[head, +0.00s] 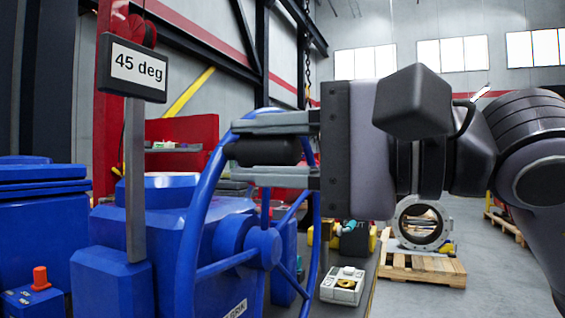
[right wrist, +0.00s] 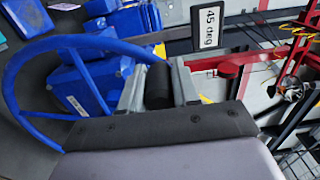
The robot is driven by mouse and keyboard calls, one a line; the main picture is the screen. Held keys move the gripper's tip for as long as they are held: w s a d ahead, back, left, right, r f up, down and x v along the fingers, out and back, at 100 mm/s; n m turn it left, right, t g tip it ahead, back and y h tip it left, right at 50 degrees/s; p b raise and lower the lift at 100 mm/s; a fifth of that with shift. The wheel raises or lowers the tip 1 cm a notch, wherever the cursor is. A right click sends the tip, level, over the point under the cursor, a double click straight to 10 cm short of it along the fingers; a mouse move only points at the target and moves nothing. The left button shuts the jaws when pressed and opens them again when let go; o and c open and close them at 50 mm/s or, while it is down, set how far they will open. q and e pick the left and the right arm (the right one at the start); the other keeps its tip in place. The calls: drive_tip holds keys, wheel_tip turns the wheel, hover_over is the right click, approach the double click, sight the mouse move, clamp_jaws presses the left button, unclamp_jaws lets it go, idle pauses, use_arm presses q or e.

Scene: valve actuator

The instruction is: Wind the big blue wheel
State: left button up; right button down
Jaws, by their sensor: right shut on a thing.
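The big blue wheel (head: 192,232) stands in front of the blue valve actuator (head: 172,218), with its hub (head: 262,247) and spokes showing. A black cylindrical handle (head: 268,152) sticks out from near the top of its rim. My right gripper (head: 240,151) comes in from the right and is shut on this handle, one finger above and one below. In the right wrist view the handle (right wrist: 159,85) lies between the two fingers, and the wheel rim (right wrist: 75,42) curves off to the left. A sign (head: 139,67) on a grey post reads "45 deg". My left gripper is not in view.
A blue box with a red knob (head: 40,278) is at the lower left. A white box (head: 343,285) sits right of the wheel. A metal ring flange (head: 420,224) stands on a wooden pallet (head: 428,269) on the floor behind. Open floor lies at the right.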

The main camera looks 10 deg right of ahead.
use_arm(q)
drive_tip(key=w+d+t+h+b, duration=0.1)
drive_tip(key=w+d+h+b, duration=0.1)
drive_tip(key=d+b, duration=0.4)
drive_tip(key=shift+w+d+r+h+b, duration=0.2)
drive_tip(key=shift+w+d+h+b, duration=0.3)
drive_tip(key=shift+b, duration=0.7)
use_arm(e)
drive_tip(key=s+a+f+n, duration=0.2)
drive_tip(key=s+f+n, duration=0.2)
drive_tip(key=f, duration=0.4)
drive_tip(key=shift+a+f+n, duration=0.3)
drive_tip(key=shift+a, duration=0.1)
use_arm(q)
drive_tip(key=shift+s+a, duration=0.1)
use_arm(e)
drive_tip(key=shift+s, duration=0.1)
drive_tip(key=c, duration=0.8)
unclamp_jaws()
drive_tip(key=shift+d, duration=0.15)
